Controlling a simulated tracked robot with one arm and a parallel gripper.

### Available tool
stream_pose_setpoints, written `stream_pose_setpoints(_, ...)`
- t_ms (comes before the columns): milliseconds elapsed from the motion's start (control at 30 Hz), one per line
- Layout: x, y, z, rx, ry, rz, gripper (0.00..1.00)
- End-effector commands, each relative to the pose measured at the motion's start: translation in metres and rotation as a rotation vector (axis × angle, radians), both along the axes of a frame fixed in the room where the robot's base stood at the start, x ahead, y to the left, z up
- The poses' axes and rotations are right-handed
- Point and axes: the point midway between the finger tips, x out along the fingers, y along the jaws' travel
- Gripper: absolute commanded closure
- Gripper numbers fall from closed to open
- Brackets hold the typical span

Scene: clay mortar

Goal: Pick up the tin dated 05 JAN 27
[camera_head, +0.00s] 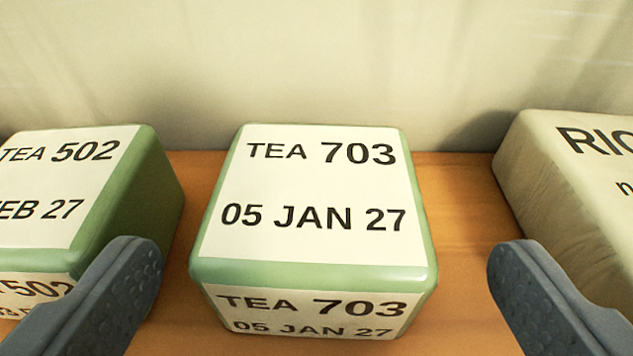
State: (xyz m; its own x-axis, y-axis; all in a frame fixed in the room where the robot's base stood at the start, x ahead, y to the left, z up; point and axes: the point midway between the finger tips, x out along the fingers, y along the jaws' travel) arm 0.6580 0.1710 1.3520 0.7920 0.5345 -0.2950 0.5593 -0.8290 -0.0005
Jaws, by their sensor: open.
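The tin dated 05 JAN 27 (315,271) is a green box with white labels on its top and front, reading TEA 703 and 05 JAN 27. It stands upright in the middle of the view on an orange-brown wooden surface. My gripper (328,262) is open, with one grey finger on each side of the tin. Both fingers are apart from it, with a wider gap on the right. Nothing is between the fingers and the tin, and the bottom of the tin's front is close to the lower part of the view.
A green tin labelled TEA 502 (150,205) stands at the left, partly behind my left finger. A cream box (548,195) with a cut-off label stands at the right, near my right finger. A pale wall (320,60) rises behind. Bare wood (460,225) shows between the boxes.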

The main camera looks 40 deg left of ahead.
Motion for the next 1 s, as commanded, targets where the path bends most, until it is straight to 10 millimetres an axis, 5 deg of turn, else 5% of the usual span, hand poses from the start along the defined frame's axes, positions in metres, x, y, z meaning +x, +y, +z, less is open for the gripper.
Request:
stream_pose_setpoints(500,0.035,0.028,-0.01,0.0,0.003,0.002,0.07)
stream_pose_setpoints(867,0.041,0.032,-0.014,-0.001,0.002,0.001,0.07)
stream_pose_setpoints(1000,0.041,0.032,-0.014,-0.001,0.002,0.001,0.38)
